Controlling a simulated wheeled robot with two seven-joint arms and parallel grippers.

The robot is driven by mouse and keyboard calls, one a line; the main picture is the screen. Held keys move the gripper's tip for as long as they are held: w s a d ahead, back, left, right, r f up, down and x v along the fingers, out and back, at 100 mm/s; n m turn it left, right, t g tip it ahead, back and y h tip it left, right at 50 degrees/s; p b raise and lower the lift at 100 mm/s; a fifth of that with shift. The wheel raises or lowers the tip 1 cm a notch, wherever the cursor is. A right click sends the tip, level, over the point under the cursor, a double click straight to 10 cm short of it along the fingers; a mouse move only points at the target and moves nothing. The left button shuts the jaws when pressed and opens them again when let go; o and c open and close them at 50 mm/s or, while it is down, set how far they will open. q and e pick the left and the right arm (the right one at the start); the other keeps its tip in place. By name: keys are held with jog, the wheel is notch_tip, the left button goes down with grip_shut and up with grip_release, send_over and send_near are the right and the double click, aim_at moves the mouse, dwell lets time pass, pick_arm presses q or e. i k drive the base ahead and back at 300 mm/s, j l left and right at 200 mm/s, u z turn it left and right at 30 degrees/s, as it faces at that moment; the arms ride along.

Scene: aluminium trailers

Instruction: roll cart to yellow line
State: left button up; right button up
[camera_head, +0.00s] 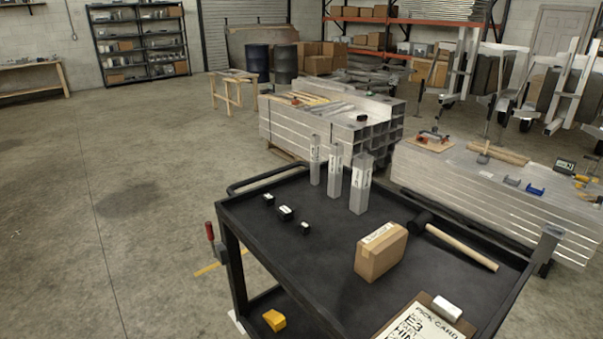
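The black cart (330,291) stands close in front of me, with its raised rail (264,177) along the far left end. On its top are three upright aluminium tube pieces, several small black blocks, a cardboard box (380,251), a mallet (460,246) and a clipboard with a pick card (425,318). A yellow object (274,320) is on its lower shelf. A short piece of yellow line (206,269) shows on the floor beside the cart's left leg. The cart hides the rest. Neither of my grippers is in view.
Stacked aluminium tubes (290,133) stand behind the cart. A second metal stack (485,200) with tools stands close at its right. A red-handled clamp (213,243) is at the cart's left edge. The concrete floor (110,190) at left is clear.

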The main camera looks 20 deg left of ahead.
aim_at(319, 295)
jog(key=i+j+z, duration=0.15)
jog(key=j, duration=0.45)
jog(key=i+j+z, duration=0.1)
jog(key=j, duration=0.5)
jog(key=i+j+z, duration=0.15)
jog(key=j, duration=0.5)
jog(key=i+j+z, duration=0.15)
jog(key=j, duration=0.5)
